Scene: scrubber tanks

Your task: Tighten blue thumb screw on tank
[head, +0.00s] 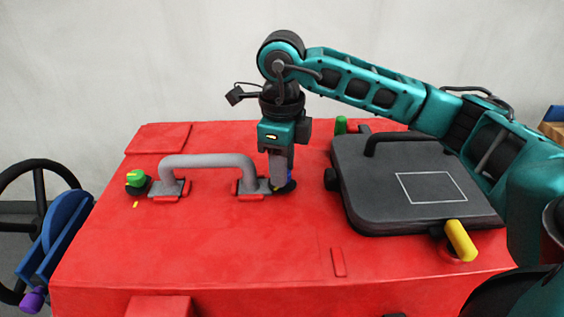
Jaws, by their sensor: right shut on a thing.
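The red tank (229,241) fills the middle of the head view. The blue thumb screw (290,178) sits on its top, just right of the grey handle's right foot. Only a bit of blue shows; my gripper hides the rest. My right gripper (281,183) points straight down over the screw and is shut on it. A dark round base shows under the fingers. My left gripper is not in view.
A grey bar handle (208,161) stands left of my right gripper. A green knob (136,179) is at its left end. A dark lid (410,185) with a yellow latch (461,240) lies to the right. A black wheel (37,205) stands at far left. The tank's front top is mostly clear.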

